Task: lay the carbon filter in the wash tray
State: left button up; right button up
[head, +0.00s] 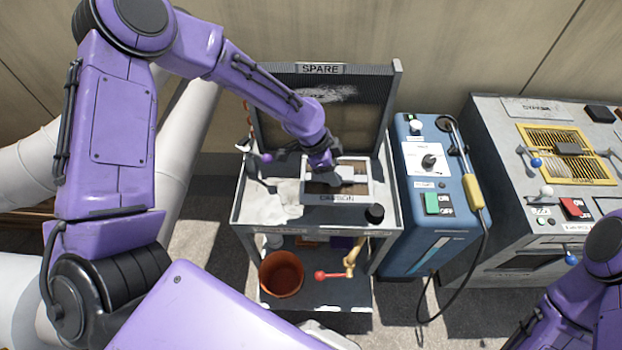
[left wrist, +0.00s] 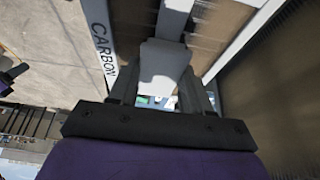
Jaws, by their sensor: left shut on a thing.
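The carbon filter (head: 338,198) is a pale rectangular frame with brownish panels and a CARBON label on one side. It is over the top of the grey cart (head: 265,213); I cannot tell whether it touches the surface. My left gripper (head: 343,176) is above the filter, shut on its grey middle grip. In the left wrist view the filter (left wrist: 98,35) fills the upper middle, its grip between the fingers of my left gripper (left wrist: 163,92). I cannot make out a separate wash tray. Only part of my right arm shows at lower right; its gripper is out of view.
A red-brown bucket (head: 282,273) is on the lower shelf. A blue machine (head: 408,220) with a cable stands close at right.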

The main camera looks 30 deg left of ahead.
aim_at(313, 175)
pick_arm(q)
jog(key=a, duration=0.1)
jog(key=s+a, duration=0.1)
jog(key=a, duration=0.1)
jog(key=shift+s+a+f+p, duration=0.1)
jog(key=shift+s+f+p, duration=0.05)
jog(key=shift+f+p, duration=0.15)
jog(key=shift+s+a+f, duration=0.1)
jog(key=shift+a+f, duration=0.3)
jog(key=shift+f, duration=0.2)
jog(key=shift+s+a+f, duration=0.1)
jog(key=shift+a+f, duration=0.3)
jog(key=shift+f, duration=0.15)
jog(key=f, duration=0.1)
jog(key=w+a+f, duration=0.1)
jog(key=f, duration=0.1)
jog(key=a+f, duration=0.1)
jog(key=shift+w+a+f+p, duration=0.2)
jog(key=shift+f+p, duration=0.05)
jog(key=shift+p, duration=0.05)
jog(key=shift+s+a+f, duration=0.1)
jog(key=shift+s+f, duration=0.1)
jog(key=shift+f, duration=0.4)
jog(key=shift+s+f, duration=0.15)
jog(key=shift+f, duration=0.65)
jog(key=shift+w+f, duration=0.2)
pick_arm(e)
jog(key=shift+a+r, duration=0.1)
jog(key=shift+r, duration=0.75)
